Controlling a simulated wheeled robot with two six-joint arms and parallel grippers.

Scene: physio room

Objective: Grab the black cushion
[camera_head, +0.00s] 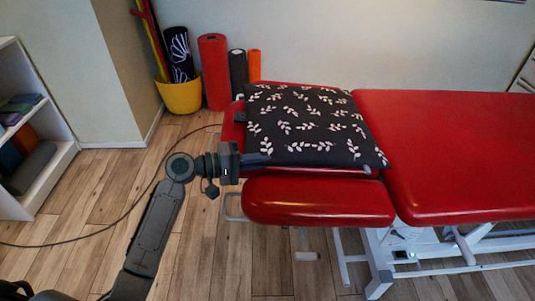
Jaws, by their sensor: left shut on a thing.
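The black cushion (310,120) has a pale leaf pattern and lies on the head end of the red treatment table (460,150). My left gripper (262,159) reaches in from the left and is shut on the cushion at its near left corner. The fingertips are dark against the black cloth, so the exact grip is hard to make out. The cushion looks flat and still rests on the red padding. My right gripper is not in view.
A red side pad (318,202) of the table sits just in front of the cushion. Behind stand a yellow bucket (181,95) and a red foam roller (214,72). A white shelf (50,172) is at the left. The wooden floor between is clear except for a dark cable.

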